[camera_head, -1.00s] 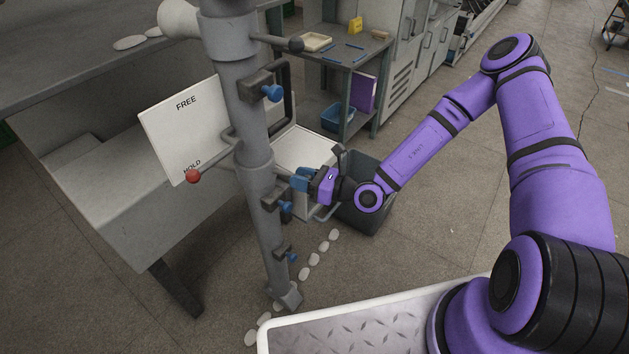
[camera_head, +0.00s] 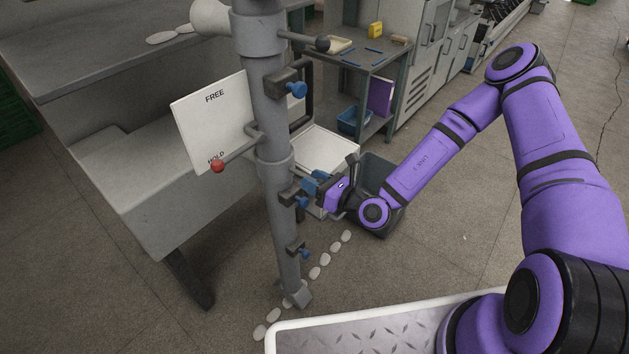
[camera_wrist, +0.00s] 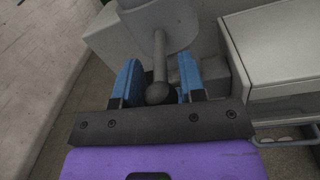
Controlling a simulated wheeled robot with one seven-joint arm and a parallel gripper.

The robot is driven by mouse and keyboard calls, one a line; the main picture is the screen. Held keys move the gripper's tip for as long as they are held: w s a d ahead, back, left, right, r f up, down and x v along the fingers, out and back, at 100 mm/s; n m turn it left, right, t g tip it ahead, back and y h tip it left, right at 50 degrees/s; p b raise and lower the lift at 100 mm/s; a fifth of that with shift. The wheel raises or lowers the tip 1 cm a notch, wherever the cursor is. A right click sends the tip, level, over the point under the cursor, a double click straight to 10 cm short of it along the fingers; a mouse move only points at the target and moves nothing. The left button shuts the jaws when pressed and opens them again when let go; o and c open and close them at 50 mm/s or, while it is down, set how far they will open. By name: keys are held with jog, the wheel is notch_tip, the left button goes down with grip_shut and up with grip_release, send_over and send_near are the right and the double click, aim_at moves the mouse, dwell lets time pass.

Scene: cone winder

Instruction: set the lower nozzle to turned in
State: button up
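A grey upright post (camera_head: 270,130) stands left of my arm. The lower nozzle appears to be a short grey rod (camera_wrist: 159,55) with a dark ball end (camera_wrist: 160,94), sticking out from the post. In the head view my gripper hides most of it. My gripper (camera_head: 314,184) is beside the post at mid-height. In the wrist view its blue fingers (camera_wrist: 160,80) stand on either side of the ball end, with narrow gaps visible. The upper rod with a dark ball (camera_head: 322,44) points right, higher on the post.
A red-knobbed lever (camera_head: 217,167) sits by a white plate marked FREE and HOLD (camera_head: 205,120). Blue knobs on clamps (camera_head: 297,90) line the post. A dark bin (camera_head: 385,185) stands behind my gripper, and a shelf table (camera_head: 365,60) farther back. Pale oval pieces (camera_head: 326,259) lie on the floor.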

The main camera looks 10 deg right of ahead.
jog(key=shift+s, duration=0.1)
jog(key=v, duration=1)
jog(key=shift+s+d, duration=0.2)
jog(key=shift+d, duration=0.05)
dwell(0.3)
